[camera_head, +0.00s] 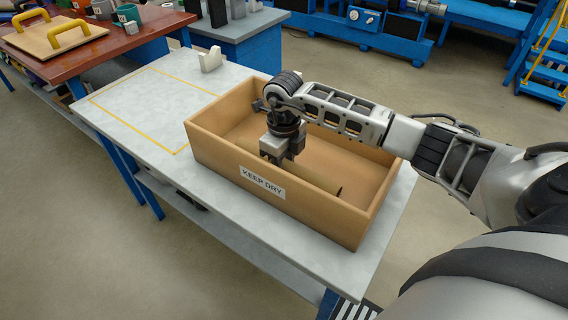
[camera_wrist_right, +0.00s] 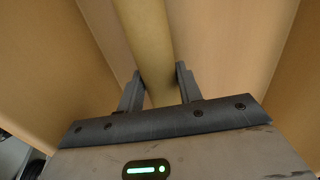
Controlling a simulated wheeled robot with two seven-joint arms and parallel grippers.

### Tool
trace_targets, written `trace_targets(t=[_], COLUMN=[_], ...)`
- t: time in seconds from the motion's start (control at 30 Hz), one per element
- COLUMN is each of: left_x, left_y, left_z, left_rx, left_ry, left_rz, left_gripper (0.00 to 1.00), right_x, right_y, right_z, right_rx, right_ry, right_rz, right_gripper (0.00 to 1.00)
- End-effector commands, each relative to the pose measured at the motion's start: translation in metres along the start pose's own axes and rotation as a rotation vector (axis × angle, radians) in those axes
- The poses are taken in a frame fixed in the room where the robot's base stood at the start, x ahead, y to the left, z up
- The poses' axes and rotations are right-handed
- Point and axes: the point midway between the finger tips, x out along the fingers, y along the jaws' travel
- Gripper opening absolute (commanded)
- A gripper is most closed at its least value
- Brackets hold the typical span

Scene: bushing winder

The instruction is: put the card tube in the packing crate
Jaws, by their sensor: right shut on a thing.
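The packing crate (camera_head: 215,150) is an open tan box marked KEEP DRY on its near side, standing on a pale table. The card tube (camera_head: 318,178) is a long tan-brown cylinder inside the crate, lying along the near wall, which hides its lower part. My right gripper (camera_head: 282,160) reaches down into the crate and is shut on the card tube. In the right wrist view the tube (camera_wrist_right: 147,35) runs between the two fingers (camera_wrist_right: 160,88). I cannot tell whether the tube touches the crate floor. My left gripper is not in view.
The pale table (camera_head: 135,105) has a yellow-outlined clear area left of the crate. A small whitish block (camera_head: 210,60) stands at its back edge. A red-brown bench (camera_head: 110,40) holds a board with yellow handles (camera_head: 60,36). Blue machinery (camera_head: 350,25) stands behind.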

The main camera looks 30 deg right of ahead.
Motion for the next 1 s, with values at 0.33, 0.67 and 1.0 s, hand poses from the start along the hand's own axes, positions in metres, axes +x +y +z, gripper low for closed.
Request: trace_targets(t=[0.33, 0.67, 1.0], left_x=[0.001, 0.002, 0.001], left_y=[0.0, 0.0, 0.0], left_z=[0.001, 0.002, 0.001], left_rx=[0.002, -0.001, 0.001], left_ry=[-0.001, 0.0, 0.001], left_rz=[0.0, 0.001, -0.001], left_gripper=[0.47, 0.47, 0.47], right_x=[0.01, 0.012, -0.007], right_y=[0.0, 0.0, -0.001], right_z=[0.0, 0.0, 0.001], right_rx=[-0.002, -0.002, -0.002], right_ry=[-0.001, -0.001, -0.005], right_rz=[-0.001, -0.001, -0.002], right_gripper=[0.12, 0.57, 0.57])
